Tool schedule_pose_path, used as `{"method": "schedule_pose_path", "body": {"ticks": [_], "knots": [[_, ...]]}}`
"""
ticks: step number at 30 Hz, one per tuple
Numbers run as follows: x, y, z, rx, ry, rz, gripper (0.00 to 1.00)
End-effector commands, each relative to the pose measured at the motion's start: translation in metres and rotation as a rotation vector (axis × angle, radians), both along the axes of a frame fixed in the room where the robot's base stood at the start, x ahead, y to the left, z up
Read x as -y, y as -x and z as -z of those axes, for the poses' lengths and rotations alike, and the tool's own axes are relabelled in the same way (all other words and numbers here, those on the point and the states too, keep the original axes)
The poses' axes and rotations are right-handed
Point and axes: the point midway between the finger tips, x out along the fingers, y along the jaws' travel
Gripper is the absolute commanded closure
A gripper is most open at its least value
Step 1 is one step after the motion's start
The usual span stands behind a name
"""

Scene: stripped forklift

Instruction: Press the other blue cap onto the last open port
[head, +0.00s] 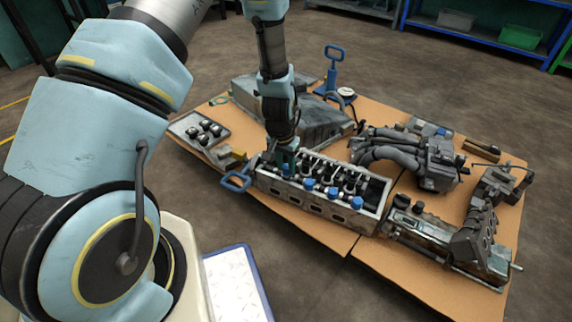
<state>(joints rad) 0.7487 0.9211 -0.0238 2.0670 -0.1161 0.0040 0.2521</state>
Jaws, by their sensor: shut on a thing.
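A grey metal block (318,205) with a row of ports along its top lies on the cardboard. Three blue caps sit along its front side: one near the middle (308,184), one right of it (332,192) and one toward the right end (357,202). My gripper (286,163) points down at the block's left end. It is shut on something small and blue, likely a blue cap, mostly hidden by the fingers. I cannot tell whether this touches the port beneath, which is also hidden.
A tray of round parts (203,130) lies at left. A grey cover (315,118) stands behind my gripper, a manifold (400,150) at back right and another machine part (450,240) at right.

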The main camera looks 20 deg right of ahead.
Motion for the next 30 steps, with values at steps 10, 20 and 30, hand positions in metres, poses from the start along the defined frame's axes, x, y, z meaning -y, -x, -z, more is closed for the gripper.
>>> {"method": "schedule_pose_path", "body": {"ticks": [10,20,30], "knots": [[0.000,0.000,0.001,0.000,0.000,0.000,1.00],[0.000,0.000,0.012,-0.001,-0.001,-0.001,1.00],[0.000,0.000,0.015,0.000,0.000,-0.001,1.00]]}}
